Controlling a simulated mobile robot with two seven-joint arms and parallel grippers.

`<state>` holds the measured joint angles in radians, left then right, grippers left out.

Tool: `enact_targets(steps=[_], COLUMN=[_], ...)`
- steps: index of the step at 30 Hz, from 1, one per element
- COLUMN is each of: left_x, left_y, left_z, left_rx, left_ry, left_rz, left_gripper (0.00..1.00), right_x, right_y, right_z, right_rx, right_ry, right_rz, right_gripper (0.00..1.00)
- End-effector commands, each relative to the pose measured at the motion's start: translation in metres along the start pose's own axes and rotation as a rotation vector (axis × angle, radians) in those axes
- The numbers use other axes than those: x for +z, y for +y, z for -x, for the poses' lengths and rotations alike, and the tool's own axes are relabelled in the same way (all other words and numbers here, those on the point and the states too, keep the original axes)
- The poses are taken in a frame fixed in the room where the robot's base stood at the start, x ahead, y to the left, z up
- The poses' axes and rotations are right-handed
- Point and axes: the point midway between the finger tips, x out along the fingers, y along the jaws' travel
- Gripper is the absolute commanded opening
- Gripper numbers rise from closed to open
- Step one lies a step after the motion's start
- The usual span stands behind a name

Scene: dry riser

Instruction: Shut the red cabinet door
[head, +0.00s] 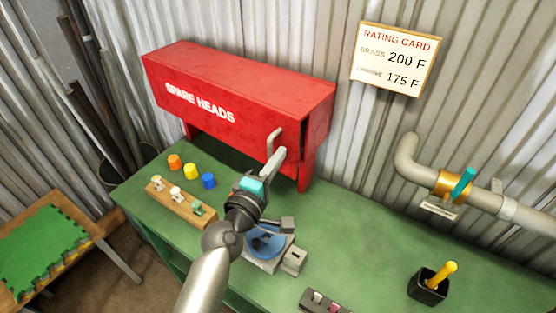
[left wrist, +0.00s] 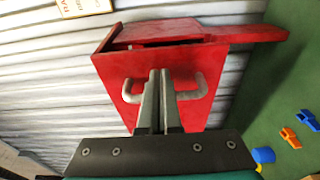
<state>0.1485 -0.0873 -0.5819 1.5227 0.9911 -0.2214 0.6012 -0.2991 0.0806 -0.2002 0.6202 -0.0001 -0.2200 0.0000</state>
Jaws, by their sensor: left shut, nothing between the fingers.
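The red cabinet (head: 320,112), lettered SPARE HEADS, is against the corrugated wall at the back of the green bench. Its red door (head: 195,98) carries a pale bar handle (head: 271,145) near its right end. My left gripper (head: 277,157) is shut and empty at the door's handle side. In the left wrist view its fingertips (left wrist: 160,75) cover the middle of the handle (left wrist: 200,86); contact cannot be told. My right gripper is not in view.
On the green bench (head: 350,220) are coloured caps (head: 190,171), a wooden block with fittings (head: 180,207), a blue round part (head: 264,243) under my left arm, and a black holder (head: 427,287). A pipe with a teal-handled valve (head: 455,185) runs along the wall at right.

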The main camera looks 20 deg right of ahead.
Motion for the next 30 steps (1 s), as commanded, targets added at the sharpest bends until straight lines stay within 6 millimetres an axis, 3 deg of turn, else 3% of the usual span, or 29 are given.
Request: enact_targets(steps=[9, 14, 30], left_x=[0.0, -0.001, 0.0], left_y=[0.0, 0.0, -0.002], left_z=[0.001, 0.011, 0.111], left_rx=[0.001, 0.0, -0.003], left_ry=[0.001, 0.002, 0.0], left_rz=[0.0, 0.0, -0.003], left_gripper=[0.0, 0.0, 0.0], right_x=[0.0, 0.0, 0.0], right_y=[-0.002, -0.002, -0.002], right_z=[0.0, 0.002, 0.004], right_rx=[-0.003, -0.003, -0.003], right_ry=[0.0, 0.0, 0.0], right_rz=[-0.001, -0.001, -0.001], right_gripper=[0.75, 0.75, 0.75])
